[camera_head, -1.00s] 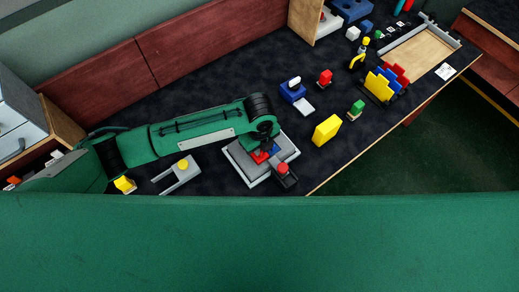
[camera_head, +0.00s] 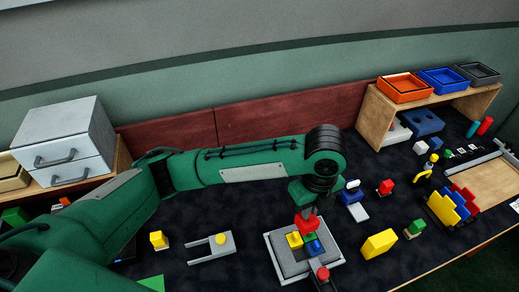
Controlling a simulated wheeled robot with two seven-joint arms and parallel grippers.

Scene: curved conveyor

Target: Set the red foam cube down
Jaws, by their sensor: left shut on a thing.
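The red foam cube (camera_head: 305,224) is between the fingers of my left gripper (camera_head: 308,213), at the far side of a grey square fixture (camera_head: 274,250). A yellow block (camera_head: 294,239) and a blue block (camera_head: 313,247) show on the fixture just below and beside the red cube. I cannot tell whether the red cube touches them or the fixture. The gripper points down and hides the cube's top. My right gripper is not in view.
A black part with a red knob (camera_head: 322,273) stands at the fixture's front. A grey fork-shaped holder with a yellow knob (camera_head: 220,240) lies left. A yellow block (camera_head: 379,244) and a blue device (camera_head: 351,192) stand right. Drawers (camera_head: 65,140) stand far left.

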